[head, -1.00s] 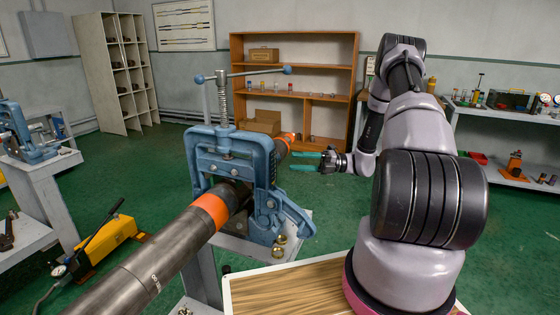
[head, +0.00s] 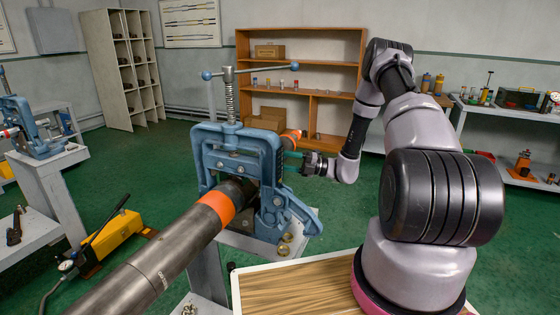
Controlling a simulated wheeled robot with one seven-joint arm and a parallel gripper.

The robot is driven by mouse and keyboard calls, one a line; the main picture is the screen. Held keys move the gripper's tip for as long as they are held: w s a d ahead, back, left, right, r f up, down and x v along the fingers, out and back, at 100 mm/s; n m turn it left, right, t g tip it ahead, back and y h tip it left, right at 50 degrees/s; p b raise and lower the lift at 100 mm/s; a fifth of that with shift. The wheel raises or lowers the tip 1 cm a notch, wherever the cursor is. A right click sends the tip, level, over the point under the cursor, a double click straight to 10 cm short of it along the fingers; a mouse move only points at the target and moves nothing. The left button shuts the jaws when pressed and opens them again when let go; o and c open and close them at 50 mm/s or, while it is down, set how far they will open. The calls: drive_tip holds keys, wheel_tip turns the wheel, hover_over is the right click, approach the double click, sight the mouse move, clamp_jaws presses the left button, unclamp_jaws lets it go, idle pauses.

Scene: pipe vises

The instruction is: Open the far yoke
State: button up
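A blue pipe vise with its yoke (head: 268,150) stands in the middle of the head view, upright over a dark steel pipe (head: 150,270) with orange bands. A spring-wrapped screw with a blue-knobbed T-handle (head: 250,69) rises from its top. A blue latch-like part (head: 275,202) sits low on its right side. A second blue vise (head: 35,132) stands at the left edge. My gripper (head: 290,162) is just right of the middle yoke, its green fingers pointing left. The fingers look apart and empty; their tips are partly hidden by the yoke, and I cannot tell if they touch it.
Brass fittings (head: 285,244) lie on the vise's stand. A wood-topped surface (head: 290,290) is in front, by my arm's base. A yellow hand pump (head: 108,243) stands on the green floor at left. Shelves (head: 345,95) line the back wall.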

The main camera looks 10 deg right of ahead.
drive_tip(key=shift+a, duration=0.15)
clamp_jaws()
idle(1.4)
